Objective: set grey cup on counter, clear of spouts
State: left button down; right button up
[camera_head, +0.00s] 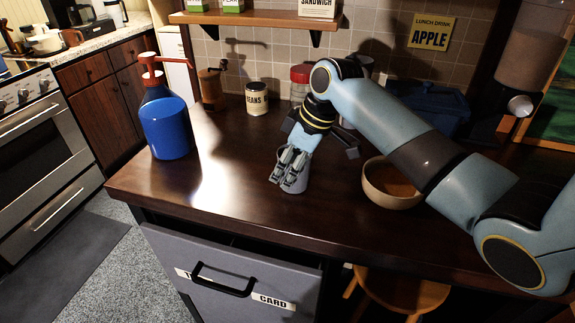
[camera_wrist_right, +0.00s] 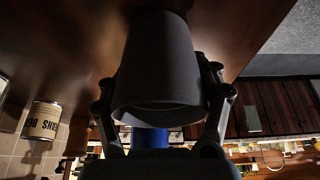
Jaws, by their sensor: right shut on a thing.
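The grey cup (camera_head: 303,178) is at the middle of the dark wooden counter (camera_head: 235,210), mostly covered by my right gripper (camera_head: 287,175) in the head view. The wrist view shows the grey cup (camera_wrist_right: 158,60) between the two fingers of my right gripper (camera_wrist_right: 160,88), which are shut on its sides. The cup appears upright, its base at or just above the counter; I cannot tell if they touch. A dispenser with a spout (camera_head: 520,105) stands at the far right, well away from the cup. My left gripper is not in view.
A tan bowl (camera_head: 391,190) sits just right of the cup. A blue pump bottle (camera_head: 165,125) stands at left. A beans can (camera_head: 257,98), a red-lidded jar (camera_head: 300,75) and a blue bin (camera_head: 440,108) are behind. The counter left of the cup is clear.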

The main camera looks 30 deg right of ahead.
jog(key=o, duration=1.6)
jog(key=shift+f, duration=0.1)
jog(key=v, duration=1.2)
jog(key=shift+b, duration=0.3)
